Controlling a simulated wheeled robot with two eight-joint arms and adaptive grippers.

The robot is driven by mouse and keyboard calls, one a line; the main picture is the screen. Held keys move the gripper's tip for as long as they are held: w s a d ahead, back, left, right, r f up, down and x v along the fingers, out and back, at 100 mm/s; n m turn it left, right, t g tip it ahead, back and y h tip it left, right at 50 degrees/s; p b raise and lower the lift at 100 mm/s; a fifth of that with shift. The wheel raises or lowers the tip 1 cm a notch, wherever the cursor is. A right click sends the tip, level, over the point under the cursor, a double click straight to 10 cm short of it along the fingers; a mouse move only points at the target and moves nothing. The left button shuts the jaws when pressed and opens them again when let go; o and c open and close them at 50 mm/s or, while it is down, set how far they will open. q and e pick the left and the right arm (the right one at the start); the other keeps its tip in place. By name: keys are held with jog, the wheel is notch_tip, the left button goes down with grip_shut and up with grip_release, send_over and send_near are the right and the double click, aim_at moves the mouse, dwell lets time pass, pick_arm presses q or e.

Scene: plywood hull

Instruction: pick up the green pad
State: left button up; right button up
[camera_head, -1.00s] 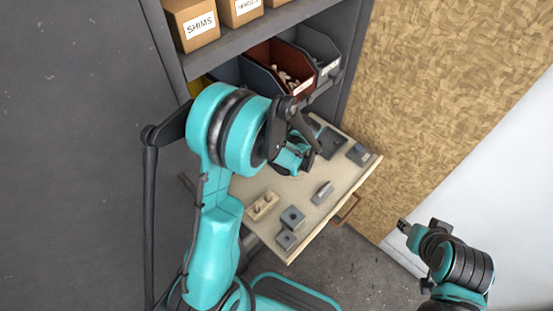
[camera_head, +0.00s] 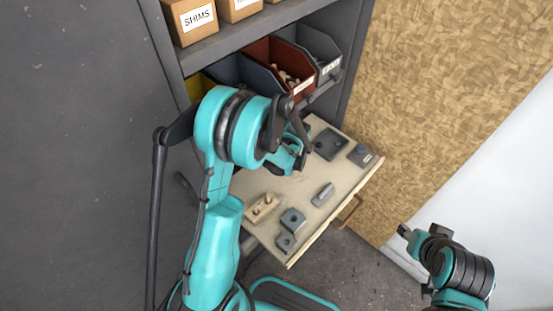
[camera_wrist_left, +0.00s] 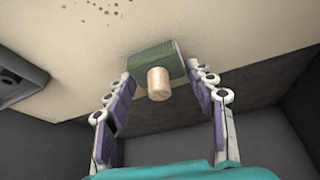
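The green pad (camera_wrist_left: 150,58), a block with a pale wooden knob (camera_wrist_left: 158,84) on it, sits against the pale board surface in the left wrist view. My left gripper (camera_wrist_left: 160,76) is open, its two fingers on either side of the pad. Whether the fingertips touch the pad's sides I cannot tell.
The pull-out wooden board (camera_head: 300,190) also carries a wooden block with pegs (camera_head: 262,207), grey blocks (camera_head: 292,220), a grey bar (camera_head: 323,194) and a dark square tray (camera_head: 330,143). Bins, including a red one (camera_head: 270,60), stand on the shelf behind. A chipboard panel (camera_head: 450,90) is at right.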

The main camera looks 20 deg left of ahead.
dwell(0.3)
pick_arm(q)
jog(key=s+d+r+p, duration=0.1)
jog(key=s+d+r, duration=0.1)
jog(key=d, duration=0.2)
jog(key=s+d+r+p, duration=0.2)
jog(key=d+r, duration=0.1)
jog(key=d, duration=0.1)
jog(key=s+d+r+p, duration=0.1)
jog(key=s+d+r, duration=0.2)
jog(key=d, duration=0.1)
jog(key=shift+p, duration=0.35)
